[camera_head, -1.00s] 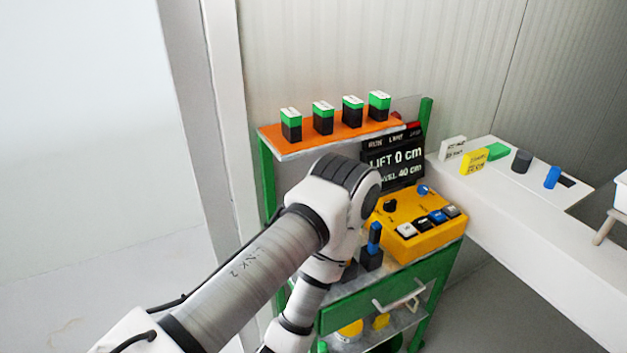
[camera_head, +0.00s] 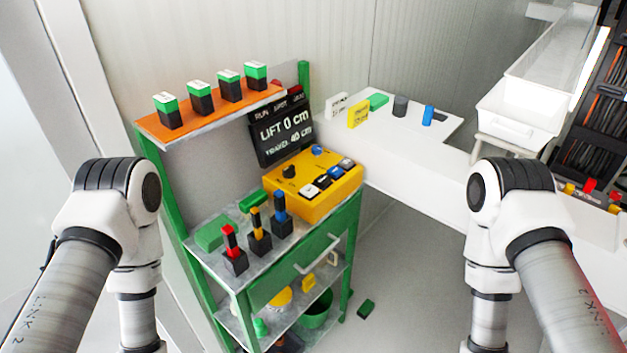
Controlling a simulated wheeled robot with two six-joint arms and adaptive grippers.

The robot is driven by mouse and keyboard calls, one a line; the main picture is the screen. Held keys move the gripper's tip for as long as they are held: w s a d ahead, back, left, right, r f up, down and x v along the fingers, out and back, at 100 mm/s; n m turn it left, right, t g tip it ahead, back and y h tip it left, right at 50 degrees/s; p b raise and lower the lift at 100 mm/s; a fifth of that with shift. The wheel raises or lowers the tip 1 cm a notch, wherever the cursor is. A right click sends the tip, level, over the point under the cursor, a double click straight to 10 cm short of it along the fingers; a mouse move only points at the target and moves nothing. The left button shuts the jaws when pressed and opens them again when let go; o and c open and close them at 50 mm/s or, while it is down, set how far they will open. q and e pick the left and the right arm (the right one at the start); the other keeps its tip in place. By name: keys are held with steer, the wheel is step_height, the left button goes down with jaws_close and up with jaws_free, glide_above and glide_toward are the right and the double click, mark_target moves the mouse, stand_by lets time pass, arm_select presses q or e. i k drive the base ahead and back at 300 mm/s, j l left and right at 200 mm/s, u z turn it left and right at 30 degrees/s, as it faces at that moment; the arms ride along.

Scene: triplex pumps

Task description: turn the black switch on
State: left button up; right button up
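A yellow control box (camera_head: 330,196) sits on the top of the green cart, below the display. It carries a black knob (camera_head: 289,171) on its left side and a blue knob (camera_head: 317,150) at the back. A row of buttons runs along its front right edge: white, black (camera_head: 322,181), blue and a greyish one. I cannot tell which black control is the switch, nor its setting. My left arm is at the left and my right arm at the right, both apart from the box. Both grippers are below the frame.
Red (camera_head: 230,240), yellow (camera_head: 257,221) and blue (camera_head: 280,206) levers stand on the cart (camera_head: 215,268) in front of the box. A display (camera_head: 283,132) reads "LIFT 0 cm". Several green-black blocks line the orange shelf (camera_head: 220,115). A white counter (camera_head: 430,175) extends right.

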mark_target(289, 172)
steer(key=i+l+z, duration=0.2)
steer(key=z, duration=0.2)
steer(key=i+l+z, duration=0.1)
steer(key=i+z, duration=0.25)
